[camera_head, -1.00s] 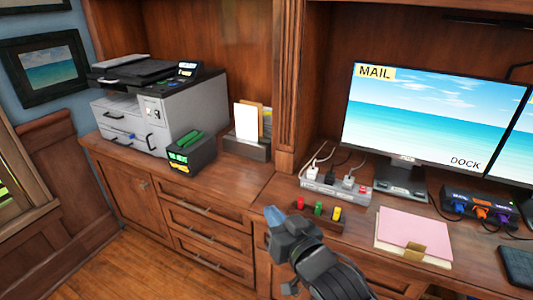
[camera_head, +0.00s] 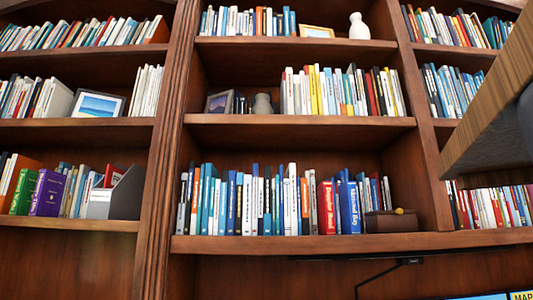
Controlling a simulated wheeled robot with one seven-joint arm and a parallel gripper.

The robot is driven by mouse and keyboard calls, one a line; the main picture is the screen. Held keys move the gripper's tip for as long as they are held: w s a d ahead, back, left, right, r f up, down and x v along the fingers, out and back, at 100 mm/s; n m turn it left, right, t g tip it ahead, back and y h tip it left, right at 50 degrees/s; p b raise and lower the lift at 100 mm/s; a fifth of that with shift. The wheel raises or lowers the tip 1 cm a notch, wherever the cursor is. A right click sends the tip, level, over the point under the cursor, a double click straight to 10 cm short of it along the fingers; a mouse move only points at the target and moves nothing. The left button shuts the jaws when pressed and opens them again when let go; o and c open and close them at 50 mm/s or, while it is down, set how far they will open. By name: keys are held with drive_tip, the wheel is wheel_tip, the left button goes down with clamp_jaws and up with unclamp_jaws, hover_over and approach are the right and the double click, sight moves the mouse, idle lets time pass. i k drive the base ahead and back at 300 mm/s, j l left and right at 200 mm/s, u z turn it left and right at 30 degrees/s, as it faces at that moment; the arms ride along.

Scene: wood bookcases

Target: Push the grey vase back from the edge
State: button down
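The grey vase (camera_head: 262,104) stands upright on the middle shelf (camera_head: 300,121) of the central bookcase. It is small and rounded, between a dark framed picture (camera_head: 219,102) with thin dark books on its left and a long row of books on its right. Its exact distance from the shelf's front edge is hard to tell from this low angle. A white vase (camera_head: 359,27) stands on the shelf above, at the right. My gripper is not in view.
Rows of books (camera_head: 330,92) fill much of the shelves. A wooden box (camera_head: 393,222) sits on the lower shelf. A large wood-edged object (camera_head: 492,100) blocks part of the right side. A monitor top (camera_head: 505,296) shows at bottom right.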

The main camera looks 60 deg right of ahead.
sight(262, 105)
drive_tip(key=i+j+z, duration=0.1)
drive_tip(key=z, duration=0.25)
drive_tip(key=i+j+z, duration=0.1)
drive_tip(key=j+z, duration=0.45)
drive_tip(key=z, duration=0.2)
drive_tip(key=i+j, duration=0.05)
